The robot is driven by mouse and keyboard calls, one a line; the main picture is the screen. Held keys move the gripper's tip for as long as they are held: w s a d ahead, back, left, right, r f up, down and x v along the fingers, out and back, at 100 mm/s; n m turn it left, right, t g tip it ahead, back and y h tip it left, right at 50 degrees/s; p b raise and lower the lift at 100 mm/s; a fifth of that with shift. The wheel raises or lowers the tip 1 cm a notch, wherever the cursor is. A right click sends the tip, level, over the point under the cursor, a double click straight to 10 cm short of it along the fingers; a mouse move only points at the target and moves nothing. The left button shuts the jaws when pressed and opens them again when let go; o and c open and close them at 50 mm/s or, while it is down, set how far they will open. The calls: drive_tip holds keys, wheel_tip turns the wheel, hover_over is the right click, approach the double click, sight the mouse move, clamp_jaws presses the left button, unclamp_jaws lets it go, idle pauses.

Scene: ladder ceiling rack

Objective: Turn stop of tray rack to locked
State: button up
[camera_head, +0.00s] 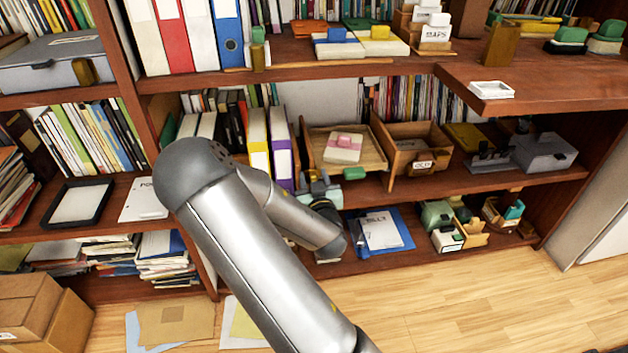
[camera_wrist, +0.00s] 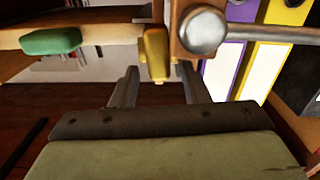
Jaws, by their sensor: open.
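The tray rack (camera_head: 375,158) is a shallow wooden tray on the middle shelf, with a pink-and-cream item in it. A green block (camera_head: 354,173) is on its front edge; it also shows in the wrist view (camera_wrist: 50,41). A small yellow piece, seemingly the stop (camera_wrist: 155,54), hangs at the rack's front edge, beside a wooden part with a round metal knob (camera_wrist: 203,30). My gripper (camera_wrist: 160,88) is open, with its two fingers below and to either side of the yellow piece. In the head view my gripper (camera_head: 319,186) partly covers the rack's front left corner.
Yellow and purple binders (camera_head: 281,150) stand close left of the rack. An open wooden box (camera_head: 418,155) stands to its right. A blue folder (camera_head: 380,232) lies on the shelf below. The floor (camera_head: 470,300) in front is mostly clear.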

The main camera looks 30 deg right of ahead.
clamp_jaws()
drive_tip(key=n, duration=0.4)
drive_tip(key=shift+w+a+f+n, duration=0.1)
drive_tip(key=shift+a+n, duration=0.2)
drive_tip(key=shift+a, duration=0.05)
unclamp_jaws()
